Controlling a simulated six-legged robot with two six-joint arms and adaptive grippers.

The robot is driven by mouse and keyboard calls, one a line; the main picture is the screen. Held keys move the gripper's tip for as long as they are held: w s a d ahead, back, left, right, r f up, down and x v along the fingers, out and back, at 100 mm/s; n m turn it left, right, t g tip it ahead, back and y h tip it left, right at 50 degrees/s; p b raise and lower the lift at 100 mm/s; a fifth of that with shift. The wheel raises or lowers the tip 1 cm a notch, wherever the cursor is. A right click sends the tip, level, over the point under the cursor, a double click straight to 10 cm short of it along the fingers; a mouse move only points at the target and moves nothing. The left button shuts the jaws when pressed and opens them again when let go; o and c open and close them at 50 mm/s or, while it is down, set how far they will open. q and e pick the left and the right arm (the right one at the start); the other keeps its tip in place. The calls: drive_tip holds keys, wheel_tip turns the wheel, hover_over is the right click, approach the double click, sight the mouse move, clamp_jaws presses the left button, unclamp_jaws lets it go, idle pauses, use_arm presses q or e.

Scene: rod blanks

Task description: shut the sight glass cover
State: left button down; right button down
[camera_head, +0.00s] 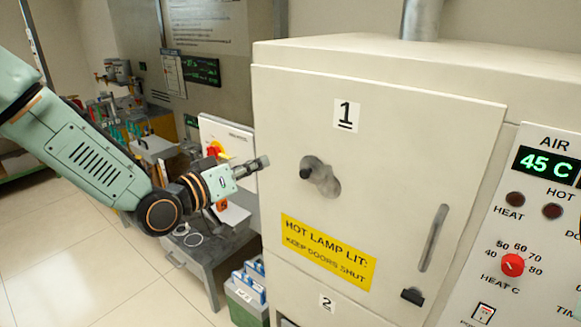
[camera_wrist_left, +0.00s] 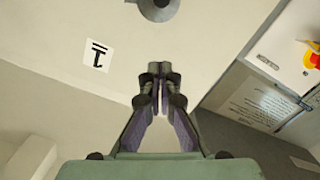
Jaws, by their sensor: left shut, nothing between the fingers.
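The sight glass cover seems to be the grey rounded piece (camera_head: 327,183) on the cabinet door (camera_head: 400,150) marked 1, with a dark knob (camera_head: 306,173) at its left. No bare glass is clear to me, so I cannot tell how far the cover is swung. A grey round part, probably the same cover, shows at the top edge of the left wrist view (camera_wrist_left: 158,8), partly cut off. My left gripper (camera_head: 262,163) is shut and empty, left of the cover and apart from it. Its fingertips (camera_wrist_left: 160,78) are together in the wrist view. My right gripper is out of view.
The door has a yellow hot lamp label (camera_head: 328,252) and a slim grey handle (camera_head: 433,238). A control panel (camera_head: 520,240) with a red knob (camera_head: 512,265) stands right. A bench (camera_head: 205,262) and a green crate (camera_head: 246,300) stand at the cabinet's left.

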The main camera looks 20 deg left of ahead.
sight(305, 163)
use_arm(q)
drive_tip(key=w+d+f, duration=0.1)
drive_tip(key=w, duration=0.1)
drive_tip(key=w+d+f, duration=0.1)
drive_tip(key=w+d, duration=0.1)
drive_tip(key=w, duration=0.1)
drive_tip(key=w+d+f+p, duration=0.1)
drive_tip(key=w, duration=0.2)
drive_tip(key=shift+w+d+f, duration=0.2)
drive_tip(key=shift+d+f, duration=0.1)
drive_tip(key=shift+a+f, duration=0.1)
drive_tip(key=shift+f, duration=0.3)
drive_tip(key=shift+s+d+r, duration=0.15)
drive_tip(key=shift+s+d, duration=0.05)
drive_tip(key=shift+d, duration=0.2)
drive_tip(key=shift+w+a+f+n, duration=0.2)
drive_tip(key=shift+a+f+n, duration=0.15)
drive_tip(key=shift+f+n, duration=0.05)
